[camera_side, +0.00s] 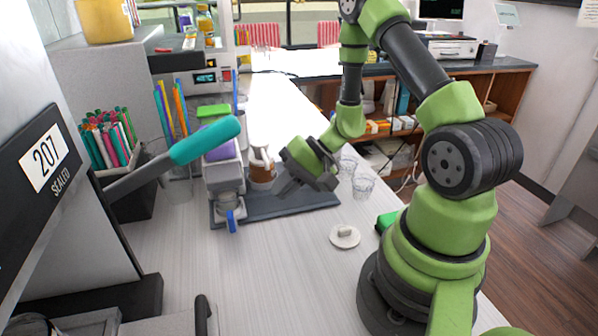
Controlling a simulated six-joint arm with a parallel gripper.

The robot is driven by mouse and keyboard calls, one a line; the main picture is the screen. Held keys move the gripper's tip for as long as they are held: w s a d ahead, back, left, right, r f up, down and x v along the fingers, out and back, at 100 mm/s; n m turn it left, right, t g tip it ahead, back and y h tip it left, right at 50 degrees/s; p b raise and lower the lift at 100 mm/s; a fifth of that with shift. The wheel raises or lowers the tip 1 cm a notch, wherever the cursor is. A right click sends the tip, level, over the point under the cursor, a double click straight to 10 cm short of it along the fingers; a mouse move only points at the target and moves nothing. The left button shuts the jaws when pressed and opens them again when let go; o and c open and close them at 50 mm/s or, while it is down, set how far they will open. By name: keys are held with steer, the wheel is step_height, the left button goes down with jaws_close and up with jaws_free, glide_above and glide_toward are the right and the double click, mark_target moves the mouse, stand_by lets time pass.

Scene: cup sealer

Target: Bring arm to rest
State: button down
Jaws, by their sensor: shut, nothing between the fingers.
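My gripper (292,186) is at the end of my green and black arm, over the dark mat (310,202) near the middle of the counter. It points down and to the left, and its fingers are shut with nothing between them. A brown cup (262,168) stands just left of and behind my gripper, next to the grey machine (225,180). I cannot tell from this view whether the gripper touches the cup. The cup sealer (60,200) at the left edge has a dark panel and a teal-handled lever (205,140).
Clear plastic cups (363,186) stand right of my gripper. A white round lid-like piece (344,236) lies on the counter (270,270) near my base. A bin of colourful straws (108,140) stands at the left. The front middle of the counter is clear.

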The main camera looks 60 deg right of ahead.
steer(key=s+a+r+n+h, duration=0.1)
steer(key=s+a+r, duration=0.2)
steer(key=r, duration=0.5)
steer(key=s+a+r+n+h, duration=0.2)
steer(key=s+r, duration=0.3)
steer(key=r, duration=0.3)
steer(key=s+a+r+n+h, duration=0.1)
steer(key=s+a+r, duration=0.3)
steer(key=r, duration=0.4)
steer(key=shift+s+n+t+h, duration=0.3)
steer(key=shift+s+n, duration=0.15)
steer(key=shift+n, duration=0.05)
